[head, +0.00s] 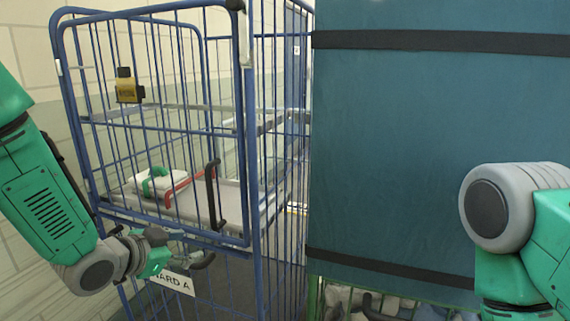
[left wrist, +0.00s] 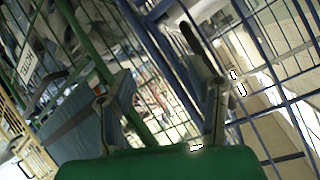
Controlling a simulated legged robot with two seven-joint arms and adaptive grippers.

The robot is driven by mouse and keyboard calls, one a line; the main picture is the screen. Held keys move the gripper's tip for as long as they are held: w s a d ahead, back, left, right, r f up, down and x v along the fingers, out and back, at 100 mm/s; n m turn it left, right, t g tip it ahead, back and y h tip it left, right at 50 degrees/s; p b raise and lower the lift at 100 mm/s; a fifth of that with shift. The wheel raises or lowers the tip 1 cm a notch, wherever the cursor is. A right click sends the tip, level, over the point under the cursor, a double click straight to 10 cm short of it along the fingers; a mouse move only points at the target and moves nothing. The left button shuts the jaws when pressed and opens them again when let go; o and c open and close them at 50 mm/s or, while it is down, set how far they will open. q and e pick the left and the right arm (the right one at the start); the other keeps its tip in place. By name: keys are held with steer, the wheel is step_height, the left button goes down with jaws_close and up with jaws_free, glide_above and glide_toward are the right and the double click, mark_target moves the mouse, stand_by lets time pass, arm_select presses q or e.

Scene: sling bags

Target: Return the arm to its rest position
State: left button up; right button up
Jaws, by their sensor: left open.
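My left arm (head: 45,205) comes in from the left, green with grey joints. Its left gripper (head: 190,258) is low in front of the blue wire cage trolley (head: 247,150), near a white sign (head: 172,283) ending in "ARD A". In the left wrist view the two dark fingers of this gripper (left wrist: 160,78) stand apart with nothing between them; cage bars show behind. Whether it touches the cage cannot be told. My right arm (head: 520,230) shows at the right edge, but its gripper is out of view.
The cage shelf (head: 235,200) holds a white bundle with a green band (head: 157,181) and a red strap (head: 180,187). A yellow-and-black device (head: 127,87) hangs on the bars. A teal-covered block with black straps (head: 430,140) fills the right. Pale goods (head: 385,304) lie below it. A tiled wall is behind.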

arm_select(q)
steer(key=s+a+f+n+g+y+b, duration=0.2)
steer(key=s+f+n, duration=0.1)
steer(key=s+f, duration=0.65)
steer(key=s+a+f+n+g+y+b, duration=0.1)
steer(key=s+f+n+g, duration=0.15)
steer(key=s+f, duration=0.7)
steer(key=s+a+f+n+g+y+b, duration=0.2)
steer(key=s+f+g, duration=0.4)
steer(key=s+f, duration=0.9)
steer(key=s+a+n+b, duration=0.1)
steer(key=s+a+n, duration=0.1)
steer(key=s, duration=0.2)
steer(key=shift+f+y, duration=0.3)
steer(key=shift+f, duration=0.1)
steer(key=shift+w, duration=0.2)
